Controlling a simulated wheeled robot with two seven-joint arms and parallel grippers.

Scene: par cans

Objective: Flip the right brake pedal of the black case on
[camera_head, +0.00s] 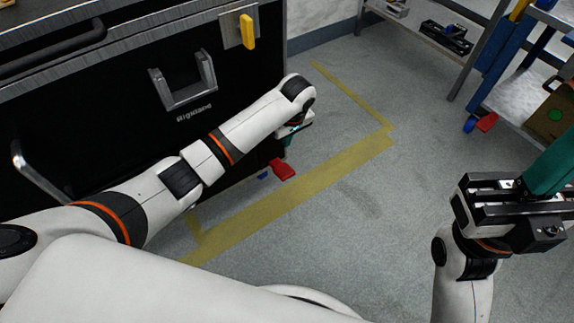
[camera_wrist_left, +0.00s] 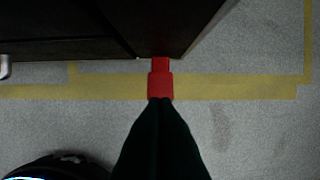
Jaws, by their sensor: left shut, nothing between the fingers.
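The black case (camera_head: 130,95) stands at the left with a latch and a metal handle on its front. Its red right brake pedal (camera_head: 283,169) sticks out at the lower right corner, near the floor. The pedal also shows in the left wrist view (camera_wrist_left: 160,86), below the case's dark edge (camera_wrist_left: 160,30). My left gripper (camera_head: 287,143) is just above the pedal, partly hidden by my wrist. Its dark green fingers (camera_wrist_left: 160,104) are shut and empty, with tips overlapping the pedal's near end; I cannot tell whether they touch. My right gripper (camera_head: 545,180) is at the right, its fingertips cut off.
Yellow tape (camera_head: 300,192) marks the grey floor by the case. A yellow handle (camera_head: 247,32) is on the case's upper corner. A blue-framed cart (camera_head: 500,60) with another red pedal (camera_head: 487,121) stands at the right back. The middle floor is clear.

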